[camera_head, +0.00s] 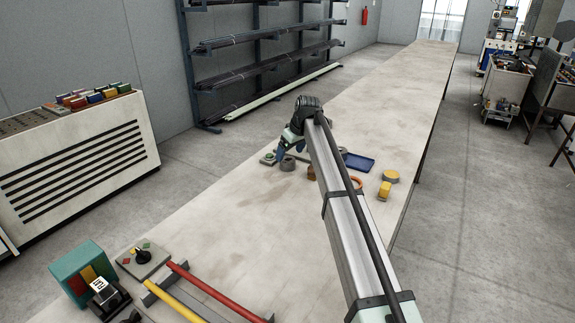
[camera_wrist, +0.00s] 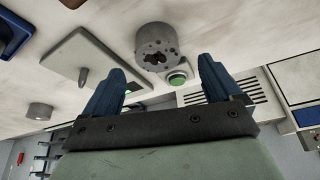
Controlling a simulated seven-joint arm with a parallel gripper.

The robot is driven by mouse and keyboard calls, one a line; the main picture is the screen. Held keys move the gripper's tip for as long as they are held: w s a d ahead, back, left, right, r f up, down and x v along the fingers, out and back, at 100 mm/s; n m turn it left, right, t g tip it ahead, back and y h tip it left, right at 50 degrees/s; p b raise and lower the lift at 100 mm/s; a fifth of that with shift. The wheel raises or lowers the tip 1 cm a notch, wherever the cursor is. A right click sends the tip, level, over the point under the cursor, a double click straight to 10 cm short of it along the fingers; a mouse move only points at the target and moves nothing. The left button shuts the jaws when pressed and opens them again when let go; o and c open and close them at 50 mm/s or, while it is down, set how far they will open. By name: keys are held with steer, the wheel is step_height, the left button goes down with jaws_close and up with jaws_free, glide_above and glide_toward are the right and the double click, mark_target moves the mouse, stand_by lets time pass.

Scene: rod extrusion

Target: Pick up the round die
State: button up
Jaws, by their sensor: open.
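The round die is a short grey metal cylinder with dark holes in its face. In the wrist view the die (camera_wrist: 155,42) lies just beyond and between the fingertips of my gripper (camera_wrist: 162,68), apart from both blue fingers. My gripper is open and empty. In the head view my gripper (camera_head: 281,151) hangs over the worktable beside the die (camera_head: 287,163), and the arm partly covers this area.
A green button (camera_wrist: 177,78) sits close to the die, near the right finger. A plate with a peg (camera_wrist: 75,68) lies to the left. A blue tray (camera_head: 358,162), an orange ring (camera_head: 356,182) and a yellow piece (camera_head: 384,191) lie farther right.

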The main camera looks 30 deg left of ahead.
mark_target(287, 160)
steer(key=shift+x, duration=2.8)
steer(key=shift+w, duration=0.1)
steer(key=shift+r, duration=0.1)
steer(key=c, duration=1.4)
